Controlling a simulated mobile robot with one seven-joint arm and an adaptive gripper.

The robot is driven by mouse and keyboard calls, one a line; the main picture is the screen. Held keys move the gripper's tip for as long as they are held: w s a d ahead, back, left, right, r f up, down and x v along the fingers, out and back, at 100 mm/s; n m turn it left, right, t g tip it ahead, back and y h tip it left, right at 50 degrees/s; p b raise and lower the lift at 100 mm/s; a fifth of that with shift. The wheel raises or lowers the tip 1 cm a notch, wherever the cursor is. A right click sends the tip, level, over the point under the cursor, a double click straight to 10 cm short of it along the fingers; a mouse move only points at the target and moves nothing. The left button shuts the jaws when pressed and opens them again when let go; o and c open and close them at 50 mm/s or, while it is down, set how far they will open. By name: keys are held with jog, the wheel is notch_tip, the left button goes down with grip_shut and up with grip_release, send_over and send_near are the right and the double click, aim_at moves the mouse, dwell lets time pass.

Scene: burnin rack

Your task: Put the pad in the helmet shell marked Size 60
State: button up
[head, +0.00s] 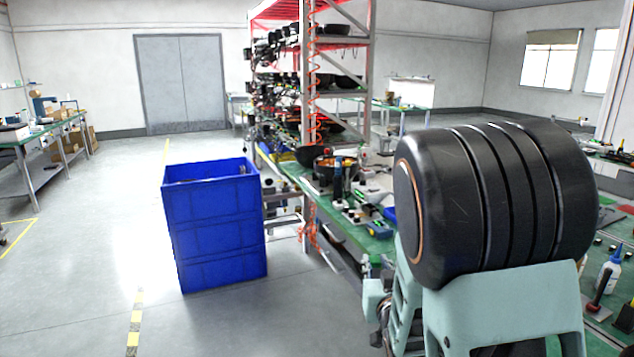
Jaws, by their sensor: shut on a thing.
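My gripper is not visible in the head view, and I cannot make out the pad. Dark bowl-like shapes that may be helmet shells sit on the red and grey rack (362,60), among them one on a middle shelf (345,82). A black bowl-like thing (322,172) with orange contents stands on the green bench (345,232). No Size 60 marking can be read on any of them. A large black ribbed cylinder on pale green supports fills the right foreground and hides part of the bench.
A tall blue crate (213,232) stands on the floor left of the bench. Tools and small parts crowd the bench top. A white bottle (608,272) stands at the far right. The floor at left is open, towards grey double doors (181,84) and another bench (45,140).

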notch_tip(320, 180, up, 15)
jog(key=p, duration=1.3)
jog(key=shift+r+p, duration=0.15)
jog(key=shift+p, duration=0.2)
jog(key=s+d+f+m+g+h+b, duration=0.1)
jog(key=s+d+f+m+h+b, duration=0.25)
jog(key=d+f+h+b, duration=0.35)
jog(key=s+d+f+m+g+h+b, duration=0.2)
jog(key=s+d+m+b, duration=0.15)
jog(key=d+b, duration=0.35)
jog(key=s+d+f+m+g+h+b, duration=0.6)
jog(key=s+d+f, duration=0.4)
jog(key=s, duration=0.3)
jog(key=shift+s+d+f+m+g+b, duration=0.3)
jog(key=shift+s+d+g+b, duration=0.1)
jog(key=shift+d+g+b, duration=0.3)
jog(key=shift+a, duration=0.15)
